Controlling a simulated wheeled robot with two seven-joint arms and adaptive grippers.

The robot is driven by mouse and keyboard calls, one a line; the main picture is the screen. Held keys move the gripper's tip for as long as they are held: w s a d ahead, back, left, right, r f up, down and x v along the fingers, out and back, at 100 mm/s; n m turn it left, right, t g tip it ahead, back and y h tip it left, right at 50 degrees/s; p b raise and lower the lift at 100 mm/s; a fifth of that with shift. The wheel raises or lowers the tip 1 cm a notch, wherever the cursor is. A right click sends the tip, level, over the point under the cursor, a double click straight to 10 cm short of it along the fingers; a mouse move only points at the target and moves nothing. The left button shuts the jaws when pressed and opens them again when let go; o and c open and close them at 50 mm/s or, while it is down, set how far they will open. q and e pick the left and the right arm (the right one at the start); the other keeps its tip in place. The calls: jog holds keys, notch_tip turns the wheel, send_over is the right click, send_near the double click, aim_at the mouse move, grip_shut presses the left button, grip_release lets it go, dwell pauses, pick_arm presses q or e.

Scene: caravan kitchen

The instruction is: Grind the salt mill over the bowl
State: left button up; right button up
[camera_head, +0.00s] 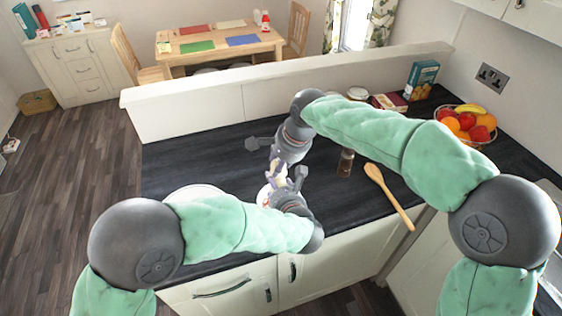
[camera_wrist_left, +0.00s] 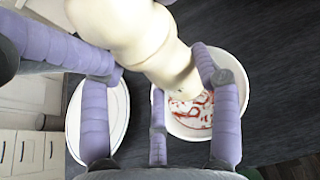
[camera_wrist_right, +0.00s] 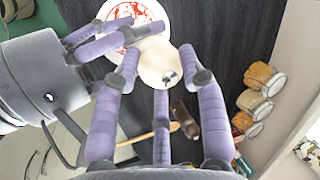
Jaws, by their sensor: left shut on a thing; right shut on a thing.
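The cream salt mill (camera_wrist_left: 145,40) is held tilted between my two grippers, its lower end over the bowl. My left gripper (camera_wrist_left: 190,85) is shut on its body. My right gripper (camera_wrist_right: 155,75) is shut around its top end, where a small metal knob shows on the salt mill (camera_wrist_right: 160,62). The white bowl (camera_wrist_left: 240,78) has red markings inside and stands on the dark counter. It also shows in the right wrist view (camera_wrist_right: 160,12). In the head view, my left gripper (camera_head: 287,188) and right gripper (camera_head: 277,168) mostly hide the mill and bowl.
A white plate (camera_head: 180,192) lies left of the bowl, partly behind my left arm. A dark brown mill (camera_head: 345,163) and a wooden spoon (camera_head: 390,195) are to the right. A fruit bowl (camera_head: 482,143) and a box (camera_head: 421,80) stand farther back. The counter's left part is clear.

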jog(key=shift+s+a+f+m, duration=0.1)
jog(key=shift+s+a+m, duration=0.1)
jog(key=shift+m, duration=0.3)
jog(key=o, duration=1.1)
jog(key=shift+w, duration=0.1)
jog(key=shift+o, duration=0.2)
jog(key=shift+d, duration=0.15)
jog(key=shift+r, duration=0.3)
jog(key=v, duration=0.7)
jog(key=shift+s+r, duration=0.2)
notch_tip(320, 180, up, 7)
